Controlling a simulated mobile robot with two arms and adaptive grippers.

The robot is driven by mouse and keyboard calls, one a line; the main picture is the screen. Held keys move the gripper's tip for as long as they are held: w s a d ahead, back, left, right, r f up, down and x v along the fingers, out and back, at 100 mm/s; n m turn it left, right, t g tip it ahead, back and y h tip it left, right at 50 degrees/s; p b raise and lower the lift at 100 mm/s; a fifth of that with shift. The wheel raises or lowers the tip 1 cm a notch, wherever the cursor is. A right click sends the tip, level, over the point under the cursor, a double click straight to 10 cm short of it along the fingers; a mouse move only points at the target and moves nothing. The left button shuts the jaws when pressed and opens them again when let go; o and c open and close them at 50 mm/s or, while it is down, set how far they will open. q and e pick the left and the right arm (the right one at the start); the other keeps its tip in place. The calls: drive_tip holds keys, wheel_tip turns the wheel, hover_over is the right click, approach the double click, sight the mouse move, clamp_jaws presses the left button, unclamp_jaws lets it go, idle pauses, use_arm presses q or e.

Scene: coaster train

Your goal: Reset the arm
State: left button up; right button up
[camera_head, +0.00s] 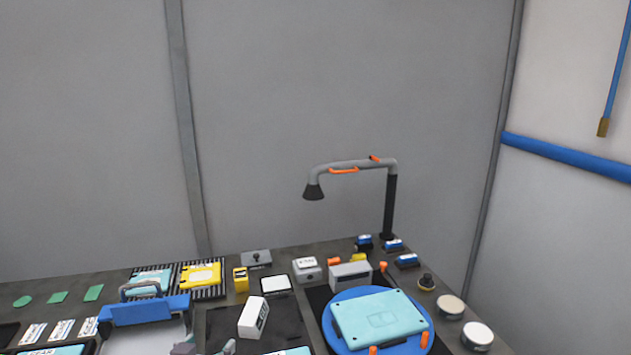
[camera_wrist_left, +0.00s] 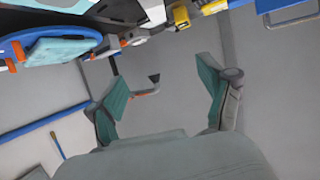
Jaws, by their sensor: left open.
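My left gripper (camera_head: 206,348) just shows at the bottom edge of the head view, with only its fingertips in the picture. It is in front of the table's near part, between the blue-handled tray and the dark mat. In the left wrist view my left gripper (camera_wrist_left: 163,82) has its two teal-padded fingers spread wide with nothing between them. The bench appears upside down at the top of that view, beyond the fingers. My right gripper is in neither view.
A teal case (camera_head: 378,314) lies on a blue round turntable (camera_head: 328,331) at the right. A lamp (camera_head: 391,205) stands behind it. A white box (camera_head: 253,317) sits on the dark mat (camera_head: 220,325).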

use_arm(q)
drive_tip(key=s+f+g, duration=0.3)
drive_tip(key=s+f, duration=0.2)
drive_tip(key=s, duration=0.6)
drive_tip(key=s+f+g+y, duration=0.1)
drive_tip(key=s+f+g, duration=0.3)
drive_tip(key=s, duration=0.6)
drive_tip(key=s+f+g, duration=0.3)
drive_tip(key=s+f, duration=0.2)
drive_tip(key=s, duration=0.6)
wheel_tip(320, 180, down, 29)
drive_tip(key=d+m+g+b, duration=0.1)
drive_tip(key=b, duration=0.4)
drive_tip(key=s+a+f+b, duration=0.1)
drive_tip(key=s+f+b, duration=0.1)
drive_tip(key=s+f, duration=0.7)
drive_tip(key=s+a+f+g+b, duration=0.1)
drive_tip(key=s+a+f+b, duration=0.1)
drive_tip(key=s+f, duration=0.6)
wheel_tip(320, 180, down, 6)
drive_tip(key=shift+s+y+b, duration=0.3)
drive_tip(key=shift+s+b, duration=0.05)
drive_tip(key=shift+b, duration=0.15)
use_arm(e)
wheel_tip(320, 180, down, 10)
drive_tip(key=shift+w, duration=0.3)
